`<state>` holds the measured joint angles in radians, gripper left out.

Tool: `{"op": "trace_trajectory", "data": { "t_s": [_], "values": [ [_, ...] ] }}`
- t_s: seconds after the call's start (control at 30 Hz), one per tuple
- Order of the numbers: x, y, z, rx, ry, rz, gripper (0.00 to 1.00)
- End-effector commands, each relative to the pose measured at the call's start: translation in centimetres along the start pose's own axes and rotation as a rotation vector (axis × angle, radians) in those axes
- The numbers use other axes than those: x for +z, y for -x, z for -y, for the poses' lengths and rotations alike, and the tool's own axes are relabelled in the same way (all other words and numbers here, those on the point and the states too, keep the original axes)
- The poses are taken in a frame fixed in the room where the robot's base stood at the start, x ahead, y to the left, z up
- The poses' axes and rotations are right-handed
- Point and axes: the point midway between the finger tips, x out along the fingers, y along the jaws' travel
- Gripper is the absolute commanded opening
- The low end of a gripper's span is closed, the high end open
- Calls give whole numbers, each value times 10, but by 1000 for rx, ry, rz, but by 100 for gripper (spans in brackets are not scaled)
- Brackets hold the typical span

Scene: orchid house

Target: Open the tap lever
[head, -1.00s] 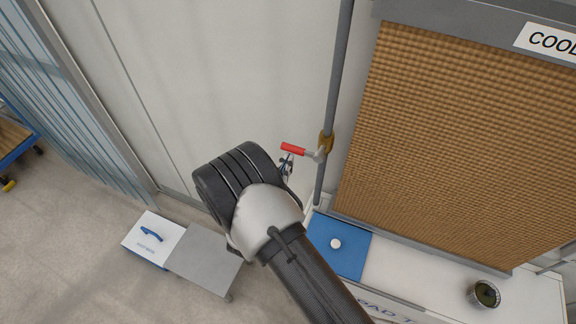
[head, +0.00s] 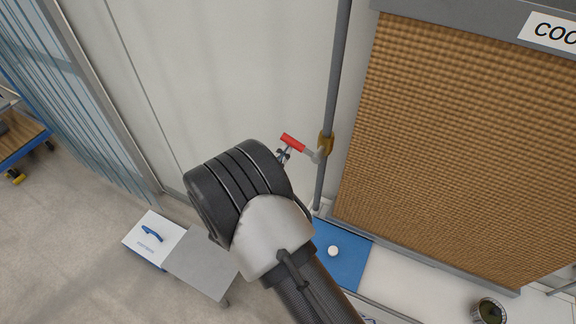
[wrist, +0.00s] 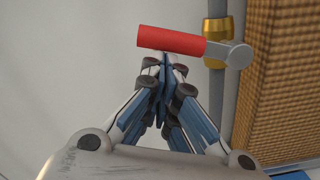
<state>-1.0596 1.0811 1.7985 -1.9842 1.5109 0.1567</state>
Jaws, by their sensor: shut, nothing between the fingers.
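The tap lever has a red grip (head: 293,142) on a grey arm that joins a brass valve (head: 326,143) on the vertical grey pipe. The lever sticks out to the left of the pipe. In the wrist view the red grip (wrist: 171,40) lies across the picture, just beyond my fingertips, with the brass valve (wrist: 216,54) to its right. My gripper (wrist: 166,60) is shut and empty, its tips just below the red grip in the picture. I cannot tell whether they touch it. In the head view my gripper (head: 284,153) is partly hidden by my wrist.
The grey pipe (head: 337,80) runs beside a brown cooling pad (head: 460,140). Below are a blue panel (head: 345,262) with a white knob and a dark round pot (head: 489,311). A white box lid with a blue handle (head: 153,234) is at lower left. Strip curtains (head: 75,110) hang at left.

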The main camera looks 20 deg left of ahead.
Motion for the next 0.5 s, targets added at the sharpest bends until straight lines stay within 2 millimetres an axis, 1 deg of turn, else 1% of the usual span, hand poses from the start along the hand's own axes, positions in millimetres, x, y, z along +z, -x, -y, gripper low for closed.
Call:
{"op": "trace_trajectory", "data": {
  "t_s": [0.2, 0.5],
  "values": [
    [16, -1, -6, -11, -208, 2, 0],
    [40, -2, -9, -24, -494, 3, 0]
  ]
}}
